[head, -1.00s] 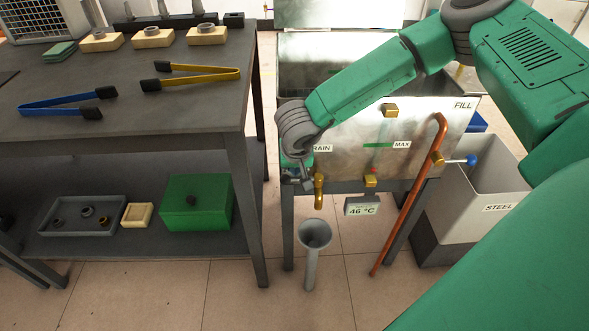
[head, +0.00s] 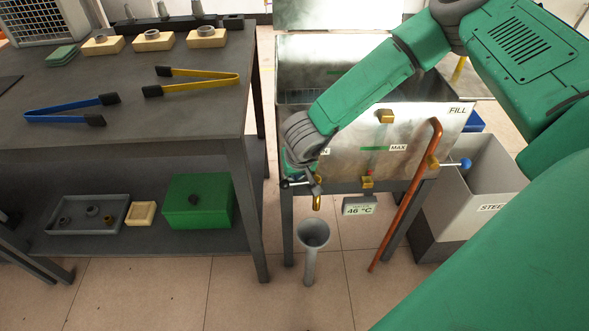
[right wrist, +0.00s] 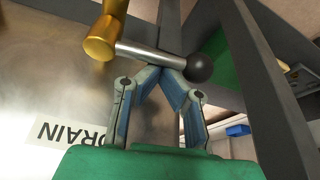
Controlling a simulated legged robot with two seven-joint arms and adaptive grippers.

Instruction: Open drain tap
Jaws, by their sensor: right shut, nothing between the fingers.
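The drain tap (head: 317,202) is a brass tap low on the left of the metal tank's front. Its grey lever (right wrist: 150,54) ends in a black ball knob (right wrist: 202,68) and lies roughly level, pointing left in the head view. My right gripper (head: 312,184) is at the tap, partly hiding it. In the right wrist view my right gripper (right wrist: 163,70) has its fingertips together, empty, right at the lever between the brass body and the knob; I cannot tell whether they touch it. My left gripper is not in view.
A grey funnel pipe (head: 313,233) stands on the floor below the tap. A copper pipe (head: 408,195) runs down the tank front (head: 350,150). A workbench (head: 190,105) with tongs stands left, and a grey STEEL bin (head: 490,175) stands right.

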